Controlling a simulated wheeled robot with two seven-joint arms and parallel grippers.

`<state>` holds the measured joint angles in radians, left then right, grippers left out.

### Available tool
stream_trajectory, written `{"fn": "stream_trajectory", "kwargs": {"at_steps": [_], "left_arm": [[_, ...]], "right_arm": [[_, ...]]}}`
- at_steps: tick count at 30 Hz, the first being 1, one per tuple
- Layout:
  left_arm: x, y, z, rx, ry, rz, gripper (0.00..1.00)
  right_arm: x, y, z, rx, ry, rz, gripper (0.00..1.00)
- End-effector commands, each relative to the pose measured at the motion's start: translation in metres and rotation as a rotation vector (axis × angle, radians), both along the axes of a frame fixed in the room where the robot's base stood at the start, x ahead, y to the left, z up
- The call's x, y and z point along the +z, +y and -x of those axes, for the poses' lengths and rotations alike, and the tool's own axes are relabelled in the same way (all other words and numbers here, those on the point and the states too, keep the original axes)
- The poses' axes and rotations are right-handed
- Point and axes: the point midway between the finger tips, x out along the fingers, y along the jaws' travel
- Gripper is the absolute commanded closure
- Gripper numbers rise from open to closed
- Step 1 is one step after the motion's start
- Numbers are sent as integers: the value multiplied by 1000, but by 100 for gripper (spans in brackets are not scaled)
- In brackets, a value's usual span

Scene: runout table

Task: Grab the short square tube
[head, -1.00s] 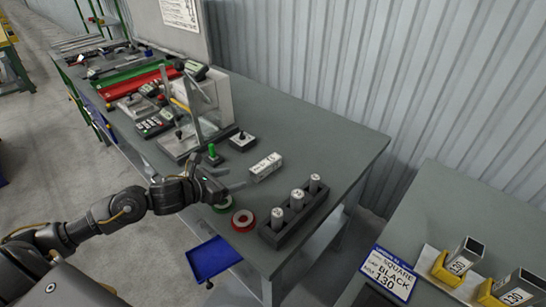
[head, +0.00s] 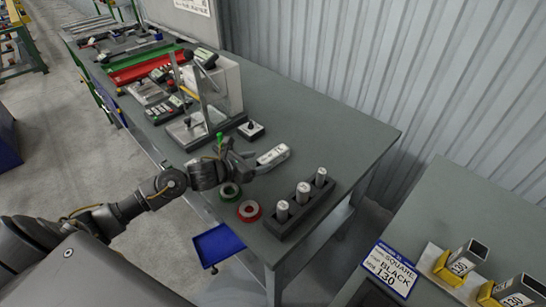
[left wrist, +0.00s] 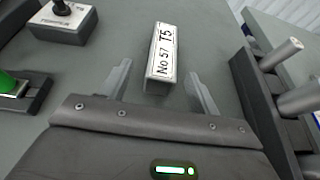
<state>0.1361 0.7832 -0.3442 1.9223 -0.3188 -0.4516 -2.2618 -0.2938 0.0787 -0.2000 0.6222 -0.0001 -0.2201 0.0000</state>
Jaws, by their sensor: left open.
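The short square tube (head: 273,155) is a pale, boxy piece lying on the grey table, with a white label. In the left wrist view the short square tube (left wrist: 162,55) reads "No 57 T5" and points away from me. My left gripper (head: 254,163) is at its near end, open and empty. In the left wrist view the two fingers of the left gripper (left wrist: 158,74) stand either side of the tube's near end, with gaps on both sides. I cannot tell the height of the fingers over the table. My right gripper is not in view.
A dark block with several pale round pegs (head: 302,210) stands right of the tube.

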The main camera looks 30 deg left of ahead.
Motion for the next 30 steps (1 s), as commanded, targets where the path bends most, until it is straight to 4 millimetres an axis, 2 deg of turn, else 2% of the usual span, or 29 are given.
{"fn": "stream_trajectory", "kwargs": {"at_steps": [1,4,9,17,20,27,30], "left_arm": [[2,-4,-6,1,2,6,38],[-4,-11,-18,1,2,6,38],[-15,-17,-34,1,0,2,38],[-18,-17,-37,-1,0,0,38],[-18,-17,-37,-1,0,0,49],[-18,-17,-37,0,0,0,80],[-17,-17,-37,0,-1,0,90]], "right_arm": [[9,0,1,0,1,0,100],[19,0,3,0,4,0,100],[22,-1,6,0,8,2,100],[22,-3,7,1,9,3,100],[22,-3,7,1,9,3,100],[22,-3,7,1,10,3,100],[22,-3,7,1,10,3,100]]}}
